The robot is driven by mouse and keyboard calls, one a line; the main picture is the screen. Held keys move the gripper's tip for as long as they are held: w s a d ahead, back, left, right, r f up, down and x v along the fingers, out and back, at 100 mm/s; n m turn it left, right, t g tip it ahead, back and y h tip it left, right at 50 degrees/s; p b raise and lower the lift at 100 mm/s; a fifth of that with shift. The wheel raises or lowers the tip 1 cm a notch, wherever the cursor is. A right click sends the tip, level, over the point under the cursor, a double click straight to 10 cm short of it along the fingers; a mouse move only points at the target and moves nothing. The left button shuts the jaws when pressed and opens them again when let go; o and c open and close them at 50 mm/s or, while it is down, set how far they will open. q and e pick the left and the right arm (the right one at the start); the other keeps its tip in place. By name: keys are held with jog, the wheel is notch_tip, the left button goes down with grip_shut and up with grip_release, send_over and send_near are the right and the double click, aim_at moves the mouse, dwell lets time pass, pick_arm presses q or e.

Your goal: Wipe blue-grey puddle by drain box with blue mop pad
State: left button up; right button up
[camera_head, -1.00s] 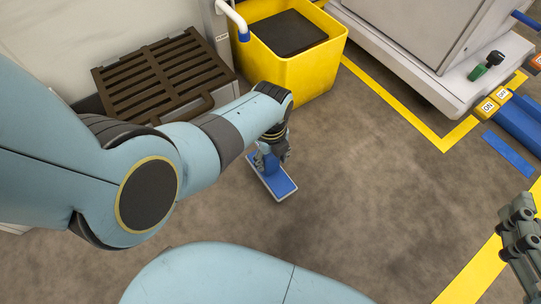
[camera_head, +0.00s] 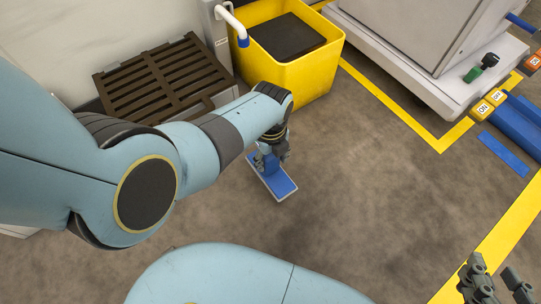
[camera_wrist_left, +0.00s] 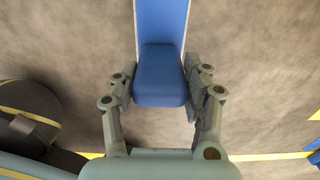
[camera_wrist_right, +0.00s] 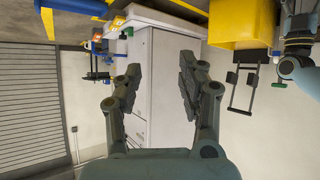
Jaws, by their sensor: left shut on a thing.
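My left gripper (camera_head: 272,148) is shut on the blue block-shaped grip of the blue mop pad (camera_head: 279,186), a flat blue plate with a pale edge. The pad is low over the floor in front of the yellow bucket; I cannot tell whether it touches. In the left wrist view the pad's grip (camera_wrist_left: 160,78) sits between both fingers. The drain box (camera_head: 165,82), with a brown slatted top, stands at the upper left, partly behind my left arm. I cannot make out a blue-grey puddle; my arm covers the floor beside the box. My right gripper (camera_head: 497,287) is open and empty at the lower right.
A yellow bucket (camera_head: 302,80) with a dark top stands right of the drain box. A white cabinet (camera_head: 420,55) stands at the top. Yellow floor lines (camera_head: 390,103) and a blue strip (camera_head: 503,153) lie at the right. The middle floor is clear.

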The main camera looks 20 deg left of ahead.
pick_arm(q)
jog(key=shift+w+r+p, duration=0.1)
jog(key=shift+r+p, duration=0.4)
jog(key=shift+r, duration=0.1)
jog(key=shift+r+p, duration=0.4)
jog(key=shift+r, duration=0.05)
jog(key=shift+r+p, duration=0.35)
jog(key=shift+p, duration=0.1)
pick_arm(e)
jog(key=g, duration=0.2)
jog(key=r+g, duration=0.1)
jog(key=shift+s+m+g, duration=0.1)
jog(key=shift+m+g, duration=0.2)
jog(key=shift+g, duration=0.1)
pick_arm(q)
jog(key=shift+f, duration=0.1)
pick_arm(e)
jog(key=shift+f, duration=0.1)
